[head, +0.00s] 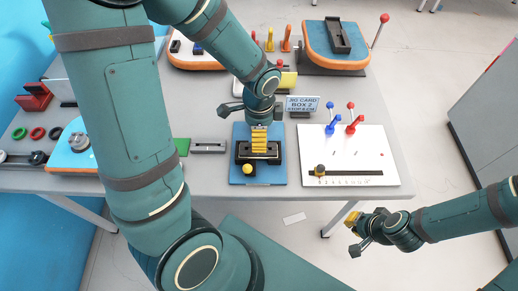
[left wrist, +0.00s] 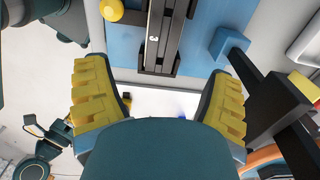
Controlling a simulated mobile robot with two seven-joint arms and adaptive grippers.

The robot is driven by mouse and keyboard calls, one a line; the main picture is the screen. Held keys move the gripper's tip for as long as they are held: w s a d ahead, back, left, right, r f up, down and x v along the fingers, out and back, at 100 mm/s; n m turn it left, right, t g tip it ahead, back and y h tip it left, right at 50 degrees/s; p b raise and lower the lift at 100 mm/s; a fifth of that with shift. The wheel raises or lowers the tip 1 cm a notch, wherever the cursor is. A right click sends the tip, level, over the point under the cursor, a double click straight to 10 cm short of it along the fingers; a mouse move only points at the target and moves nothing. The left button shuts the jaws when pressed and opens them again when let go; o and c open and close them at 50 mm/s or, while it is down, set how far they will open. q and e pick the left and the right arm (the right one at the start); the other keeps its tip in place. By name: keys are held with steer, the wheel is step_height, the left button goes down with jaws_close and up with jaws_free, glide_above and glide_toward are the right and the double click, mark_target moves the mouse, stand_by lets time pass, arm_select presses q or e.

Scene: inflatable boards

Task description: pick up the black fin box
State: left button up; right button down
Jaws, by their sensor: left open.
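A black fin box (head: 274,154) lies on a blue plate (head: 238,178) near the front edge of the table. In the left wrist view a long black slotted piece (left wrist: 158,40), which looks like this fin box, lies ahead of the fingers. My left gripper (head: 259,146) points down over the plate and partly hides the fin box. In the left wrist view its yellow fingers (left wrist: 158,100) are wide apart with nothing between them. My right gripper (head: 352,228) is off the table's front right; its jaw opening is too small to judge.
A yellow knob (head: 247,169) sits at the plate's front. A white board (head: 365,145) with red and blue pegs stands to the right, and a sign (head: 302,104) behind. A grey block (head: 208,146) lies left. Another black box (head: 338,36) sits on a far blue-orange board (head: 318,40).

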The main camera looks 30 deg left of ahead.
mark_target(243, 153)
arm_select(q)
step_height(243, 153, down, 3)
steer(key=shift+w+r, duration=0.1)
steer(key=shift+w, duration=0.05)
steer(key=shift+f+b, duration=0.4)
steer(key=shift+f, duration=0.45)
step_height(243, 153, down, 4)
steer(key=shift+a+f+b, duration=0.1)
steer(key=shift+f+b, duration=0.05)
steer(key=shift+b, duration=0.35)
steer(key=c, duration=1.3)
